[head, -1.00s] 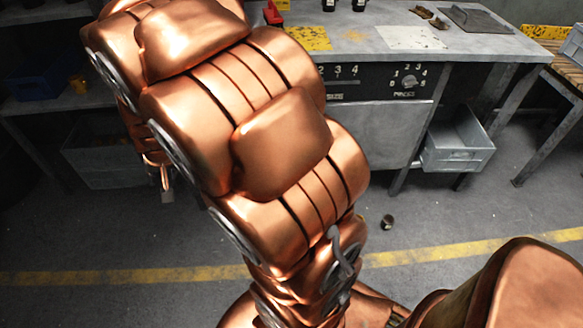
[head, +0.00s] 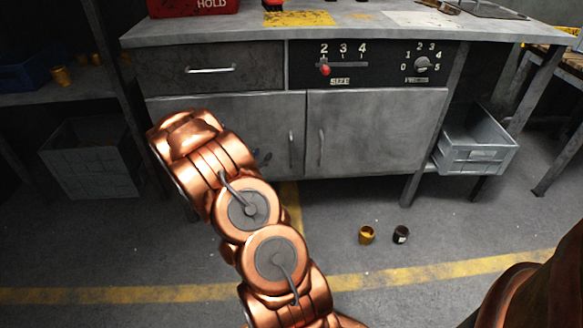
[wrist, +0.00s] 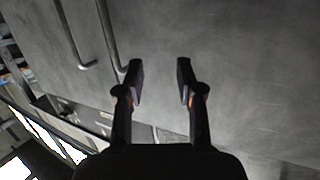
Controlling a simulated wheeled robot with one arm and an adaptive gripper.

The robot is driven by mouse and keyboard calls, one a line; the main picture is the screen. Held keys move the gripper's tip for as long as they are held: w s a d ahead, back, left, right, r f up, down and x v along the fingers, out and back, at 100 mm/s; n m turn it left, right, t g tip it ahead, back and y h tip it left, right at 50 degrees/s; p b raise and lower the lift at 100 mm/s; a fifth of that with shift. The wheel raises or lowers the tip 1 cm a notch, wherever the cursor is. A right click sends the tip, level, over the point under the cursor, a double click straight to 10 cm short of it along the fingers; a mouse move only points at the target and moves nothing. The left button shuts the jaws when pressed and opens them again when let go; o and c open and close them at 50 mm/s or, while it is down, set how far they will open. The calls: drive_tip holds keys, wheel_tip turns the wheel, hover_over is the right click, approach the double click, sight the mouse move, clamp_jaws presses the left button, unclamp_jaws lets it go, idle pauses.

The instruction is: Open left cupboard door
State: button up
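The left cupboard door (head: 262,112) is grey metal and looks closed. Its upright bar handle (head: 291,150) is near its right edge. My arm covers its lower left part. My gripper (head: 262,158) is in front of this door, left of the handle, mostly hidden behind my arm. In the wrist view my gripper (wrist: 160,68) is open, with nothing between its fingers and grey door surface beyond. What looks like the left door's handle (wrist: 110,38) is just left of the left finger, outside the gap.
The right door (head: 385,130) has its own handle (head: 321,147). Above are a drawer (head: 210,70) and a control panel (head: 370,65). A grey bin (head: 475,150) is at right.

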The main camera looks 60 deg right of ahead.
sight(291, 155)
drive_tip(key=s+d+f+m+g+h+b, duration=0.1)
drive_tip(key=s+d+f+g+h+b, duration=0.1)
drive_tip(key=s+d+f+h+b, duration=0.25)
drive_tip(key=shift+y, duration=0.75)
drive_tip(key=shift+s+d+b, duration=0.15)
drive_tip(key=shift+d+b, duration=0.1)
drive_tip(key=shift+d, duration=1.45)
drive_tip(key=shift+s+d+b, duration=0.1)
drive_tip(key=shift+d+b, duration=0.15)
drive_tip(key=shift+d, duration=1.45)
clamp_jaws()
